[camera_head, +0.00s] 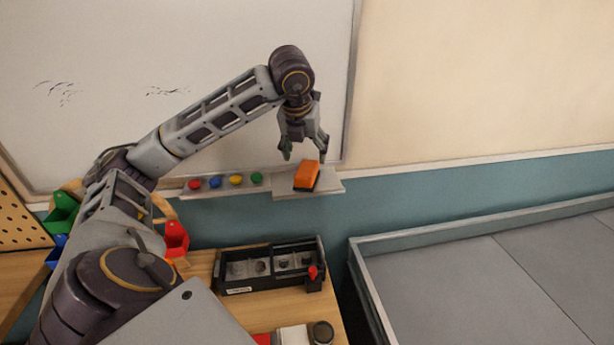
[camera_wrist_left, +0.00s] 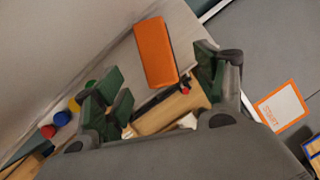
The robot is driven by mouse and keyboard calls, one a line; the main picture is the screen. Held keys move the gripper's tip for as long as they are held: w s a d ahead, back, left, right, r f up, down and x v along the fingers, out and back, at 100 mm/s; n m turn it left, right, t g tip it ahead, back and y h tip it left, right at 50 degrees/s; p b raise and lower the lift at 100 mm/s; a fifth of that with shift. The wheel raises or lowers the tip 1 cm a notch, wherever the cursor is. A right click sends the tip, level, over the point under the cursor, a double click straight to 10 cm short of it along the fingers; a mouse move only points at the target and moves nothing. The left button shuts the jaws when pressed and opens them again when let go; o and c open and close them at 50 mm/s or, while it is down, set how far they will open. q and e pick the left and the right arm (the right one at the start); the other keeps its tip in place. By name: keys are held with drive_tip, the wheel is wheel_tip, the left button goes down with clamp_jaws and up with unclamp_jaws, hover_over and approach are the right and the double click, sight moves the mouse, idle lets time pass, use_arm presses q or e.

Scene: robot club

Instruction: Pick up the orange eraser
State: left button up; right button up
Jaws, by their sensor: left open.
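The orange eraser (camera_head: 306,175) lies on the right end of the whiteboard's tray (camera_head: 330,188), with a dark underside showing at its edge. My left gripper (camera_head: 306,158) is open just above the eraser, its fingers pointing down. In the left wrist view the eraser (camera_wrist_left: 156,52) shows between and beyond the two green-padded fingers (camera_wrist_left: 162,88). I see a gap between the fingers and nothing held. I cannot tell whether a finger touches the eraser. My right gripper is not in view.
Red, blue, yellow and green magnets (camera_head: 215,182) sit along the tray, left of the eraser. The whiteboard (camera_head: 180,60) stands behind. Below are a wooden bench (camera_head: 200,262) with a black box (camera_head: 268,266) and colored bins (camera_head: 175,238). A grey-floored, walled field (camera_head: 480,270) is at right.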

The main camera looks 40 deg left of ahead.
sight(306, 169)
use_arm(q)
drive_tip(key=shift+x, duration=1.6)
drive_tip(key=shift+f, duration=0.15)
drive_tip(key=shift+w+a+f, duration=0.15)
drive_tip(key=shift+a+f, duration=0.1)
drive_tip(key=shift+f, duration=0.35)
drive_tip(key=shift+w+a+f, duration=0.2)
drive_tip(key=shift+a+f, duration=0.1)
drive_tip(key=shift+f, duration=0.35)
drive_tip(key=shift+x, duration=1.1)
drive_tip(key=shift+f, duration=0.2)
drive_tip(key=c, duration=1.1)
